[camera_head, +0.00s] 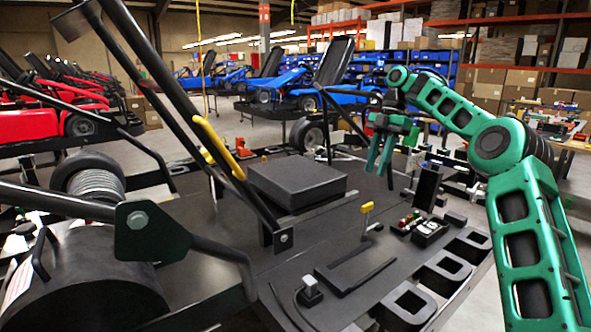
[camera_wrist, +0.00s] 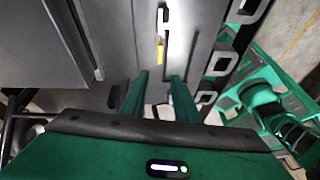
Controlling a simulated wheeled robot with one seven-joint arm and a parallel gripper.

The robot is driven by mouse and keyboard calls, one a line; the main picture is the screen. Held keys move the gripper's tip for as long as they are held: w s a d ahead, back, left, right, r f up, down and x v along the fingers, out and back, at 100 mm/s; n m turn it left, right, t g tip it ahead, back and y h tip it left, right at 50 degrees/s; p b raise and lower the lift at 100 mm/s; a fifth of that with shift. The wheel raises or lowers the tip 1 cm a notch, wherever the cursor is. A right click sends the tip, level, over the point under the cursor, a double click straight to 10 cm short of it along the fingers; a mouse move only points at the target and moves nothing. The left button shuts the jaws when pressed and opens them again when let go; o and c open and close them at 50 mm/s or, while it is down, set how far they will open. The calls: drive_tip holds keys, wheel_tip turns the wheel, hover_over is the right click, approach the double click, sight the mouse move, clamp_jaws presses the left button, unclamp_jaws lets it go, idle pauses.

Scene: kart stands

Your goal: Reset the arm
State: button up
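My green gripper (camera_head: 379,170) hangs at the end of my raised, bent arm in the head view, pointing down above the dark kart stand (camera_head: 335,235). In the wrist view, the two fingers of my gripper (camera_wrist: 161,78) stand apart with nothing between them. The dark stand surface (camera_wrist: 115,35) lies beyond the fingertips. A yellow-topped lever (camera_head: 367,208) rises from the stand in front of my gripper in the head view. What looks like its yellow part (camera_wrist: 160,50) shows just past the fingertips in the wrist view.
A black box-like block (camera_head: 297,182) sits on the stand left of my gripper. Black frame bars with a yellow sleeve (camera_head: 217,149) slant across the left. A small dark upright panel (camera_head: 427,187) stands right of the gripper. Blue karts (camera_head: 290,85) and shelves are behind.

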drive_tip(key=s+a+r+m+h, duration=0.1)
drive_tip(key=s+a+m, duration=0.1)
drive_tip(key=s+m, duration=0.5)
drive_tip(key=s+d+f+m+t, duration=0.1)
drive_tip(key=s+d+f+m, duration=0.3)
drive_tip(key=s, duration=1)
drive_tip(key=s+d+f+m+h, duration=0.1)
drive_tip(key=s+d+f+m, duration=0.4)
drive_tip(key=s+m, duration=0.6)
drive_tip(key=s+d+f+m+t+h, duration=0.1)
drive_tip(key=s+d+f+m, duration=0.4)
drive_tip(key=s, duration=1.4)
drive_tip(key=f+m, duration=0.1)
drive_tip(key=m, duration=0.2)
drive_tip(key=shift+f+t, duration=0.3)
drive_tip(key=shift+f, duration=0.05)
drive_tip(key=shift+w+d, duration=0.1)
drive_tip(key=shift+w+f, duration=0.2)
drive_tip(key=shift+w, duration=0.4)
